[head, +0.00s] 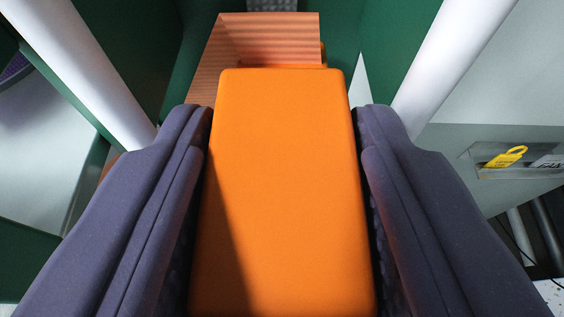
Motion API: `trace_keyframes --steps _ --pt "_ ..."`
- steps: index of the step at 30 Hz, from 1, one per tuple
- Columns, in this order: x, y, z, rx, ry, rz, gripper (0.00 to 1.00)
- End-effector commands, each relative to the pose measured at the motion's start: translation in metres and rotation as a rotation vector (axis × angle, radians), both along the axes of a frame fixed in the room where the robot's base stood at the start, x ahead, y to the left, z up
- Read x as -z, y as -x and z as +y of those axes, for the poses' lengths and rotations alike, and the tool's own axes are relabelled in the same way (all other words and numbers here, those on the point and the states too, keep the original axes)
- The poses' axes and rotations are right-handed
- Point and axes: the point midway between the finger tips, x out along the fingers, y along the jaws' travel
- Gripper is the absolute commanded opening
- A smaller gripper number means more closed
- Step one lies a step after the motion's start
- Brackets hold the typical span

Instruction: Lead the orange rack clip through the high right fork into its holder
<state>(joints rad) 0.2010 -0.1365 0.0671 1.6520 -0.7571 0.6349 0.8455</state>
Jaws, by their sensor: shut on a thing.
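The orange rack clip (284,190) is a smooth, round-edged block filling the middle of the head view. My gripper (283,112) is shut on it, with one dark purple finger against each side. The clip's far end points toward a striped orange-brown box-like piece (270,38); I cannot tell whether this is the holder or whether the clip touches it. White posts stand on the left (85,65) and right (458,65), with the clip between them in the picture. I cannot tell whether they form the high right fork.
Dark green panels (396,35) flank the striped piece. A grey strip (286,5) shows at the top edge. At right, a pale panel (500,80) carries a recess with a yellow tag (506,157) and a white label. Grey tubes and a dark cable show below it.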

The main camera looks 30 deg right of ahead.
Motion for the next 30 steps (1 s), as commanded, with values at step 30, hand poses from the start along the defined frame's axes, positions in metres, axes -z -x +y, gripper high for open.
trace_keyframes --steps 30 --pt "0.103 -0.002 0.003 0.000 -0.001 -0.001 0.11"
